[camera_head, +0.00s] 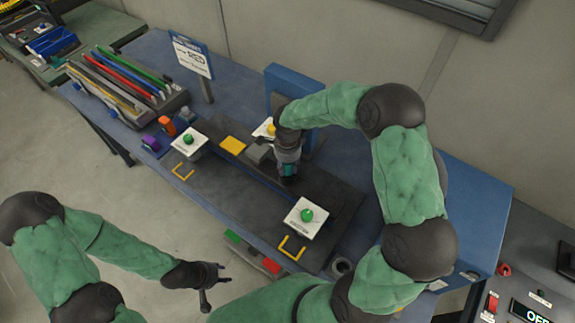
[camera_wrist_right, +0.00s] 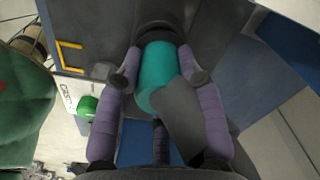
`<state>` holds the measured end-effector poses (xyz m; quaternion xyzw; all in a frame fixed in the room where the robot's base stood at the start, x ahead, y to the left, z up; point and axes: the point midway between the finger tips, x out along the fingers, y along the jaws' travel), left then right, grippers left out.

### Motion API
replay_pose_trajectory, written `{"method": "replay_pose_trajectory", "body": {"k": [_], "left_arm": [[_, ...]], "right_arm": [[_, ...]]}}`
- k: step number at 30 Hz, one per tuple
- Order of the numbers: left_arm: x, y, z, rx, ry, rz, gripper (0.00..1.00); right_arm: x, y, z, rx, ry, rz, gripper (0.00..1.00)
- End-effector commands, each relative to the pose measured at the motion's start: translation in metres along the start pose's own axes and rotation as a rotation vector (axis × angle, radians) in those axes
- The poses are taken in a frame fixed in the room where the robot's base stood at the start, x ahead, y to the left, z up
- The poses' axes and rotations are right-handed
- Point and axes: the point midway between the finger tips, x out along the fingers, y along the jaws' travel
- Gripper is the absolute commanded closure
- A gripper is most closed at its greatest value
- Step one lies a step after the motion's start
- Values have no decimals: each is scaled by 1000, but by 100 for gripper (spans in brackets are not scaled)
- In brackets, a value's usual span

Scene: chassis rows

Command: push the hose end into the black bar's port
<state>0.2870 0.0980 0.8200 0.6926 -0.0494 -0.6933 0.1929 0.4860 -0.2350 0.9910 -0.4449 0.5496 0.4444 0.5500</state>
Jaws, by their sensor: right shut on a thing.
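My right gripper (camera_head: 288,172) points down over the black assembly on the blue table in the head view. It is shut on a teal cylindrical piece, the hose end (camera_wrist_right: 158,72), which sits between the two purple fingers in the right wrist view. A dark ring or collar (camera_wrist_right: 158,34) shows just beyond the hose end; I cannot tell whether they touch or whether the hose end is inside it. The black bar (camera_head: 240,196) lies along the table; its port is hidden or too small to tell. My left gripper (camera_head: 214,283) is open and empty, in front of the table.
White blocks with green buttons stand at the left (camera_head: 189,143) and right (camera_head: 306,217) of the black assembly. A blue frame (camera_head: 282,78) stands behind. A rack of coloured rods (camera_head: 125,78) and a sign (camera_head: 192,57) are at the far left.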

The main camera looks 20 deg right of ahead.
Motion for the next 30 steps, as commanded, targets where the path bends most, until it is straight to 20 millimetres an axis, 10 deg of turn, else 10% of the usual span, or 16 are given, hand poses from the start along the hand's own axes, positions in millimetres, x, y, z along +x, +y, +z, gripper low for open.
{"method": "replay_pose_trajectory", "body": {"k": [30], "left_arm": [[18, -6, -1, 0, 0, 0, 60]], "right_arm": [[20, 0, 0, 0, 0, 1, 100]]}}
